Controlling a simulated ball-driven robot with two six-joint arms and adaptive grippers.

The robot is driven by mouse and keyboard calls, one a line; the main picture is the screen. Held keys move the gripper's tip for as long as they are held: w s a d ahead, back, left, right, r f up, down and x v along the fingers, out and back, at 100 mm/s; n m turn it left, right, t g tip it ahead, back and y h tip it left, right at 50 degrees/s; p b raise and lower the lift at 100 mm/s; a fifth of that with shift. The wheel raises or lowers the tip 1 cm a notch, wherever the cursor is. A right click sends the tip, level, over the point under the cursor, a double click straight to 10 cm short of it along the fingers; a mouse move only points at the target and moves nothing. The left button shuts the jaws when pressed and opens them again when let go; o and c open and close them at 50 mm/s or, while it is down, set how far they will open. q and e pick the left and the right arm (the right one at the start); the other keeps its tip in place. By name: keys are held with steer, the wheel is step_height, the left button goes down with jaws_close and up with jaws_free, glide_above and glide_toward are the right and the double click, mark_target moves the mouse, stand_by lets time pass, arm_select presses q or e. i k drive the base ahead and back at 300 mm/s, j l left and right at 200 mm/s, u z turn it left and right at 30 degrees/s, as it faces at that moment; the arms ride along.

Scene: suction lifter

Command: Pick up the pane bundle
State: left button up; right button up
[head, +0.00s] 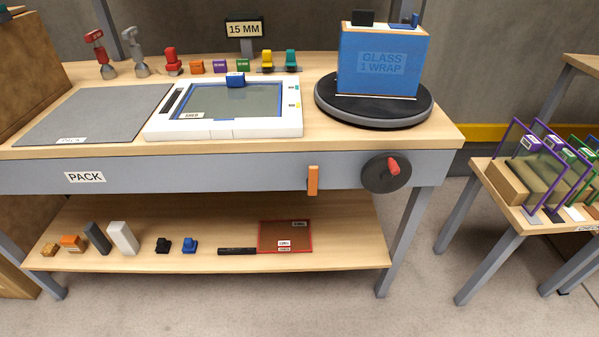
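No object is labelled as the pane bundle. A blue upright block marked "GLASS 1 WRAP" (382,82) stands on a round black turntable (330,108) at the right of the bench. It has a wooden top edge with a black piece and a small blue piece on it. A glass pane with a blue border (235,102) lies flat in a white tray (262,128) at the middle of the bench, with a blue block (235,79) at its back edge. Neither of my grippers is in view.
A grey mat (95,115) lies left of the tray. Suction-cup tools (139,55) and small coloured blocks line the back. A crank wheel (378,176) sticks out in front. A side table (508,206) at right holds framed panes. The lower shelf (200,252) holds small items.

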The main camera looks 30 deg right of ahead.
mark_target(374, 58)
steer(key=z, duration=1.45)
